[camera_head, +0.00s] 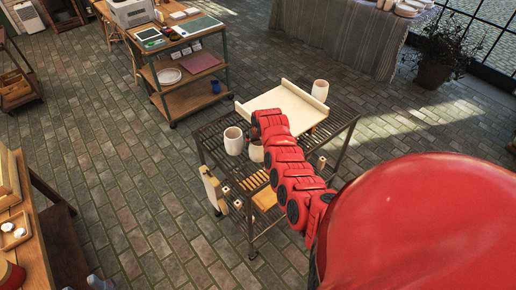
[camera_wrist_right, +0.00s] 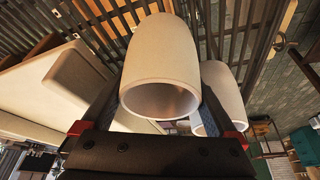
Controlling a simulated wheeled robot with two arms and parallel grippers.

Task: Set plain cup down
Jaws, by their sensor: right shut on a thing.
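My right arm reaches over a slatted metal table (camera_head: 342,118) in the head view, and its gripper is mostly hidden behind the arm. In the right wrist view my right gripper (camera_wrist_right: 160,98) is shut on a plain whitish cup (camera_wrist_right: 160,60), with a finger on each side. A second pale cup (camera_wrist_right: 222,85) is close to its right. In the head view, one cup (camera_head: 256,152) is partly hidden by the arm and seems to be the held one. Another cup (camera_head: 233,141) stands just left of it. I cannot tell whether the held cup touches the slats.
A cream board with raised edges (camera_head: 290,103) lies on the table's far part, with another cup (camera_head: 320,90) at its far right. Small wooden items (camera_head: 253,181) are at the near side. A wooden worktable (camera_head: 185,38) stands behind. Paved floor (camera_head: 130,180) is clear to the left.

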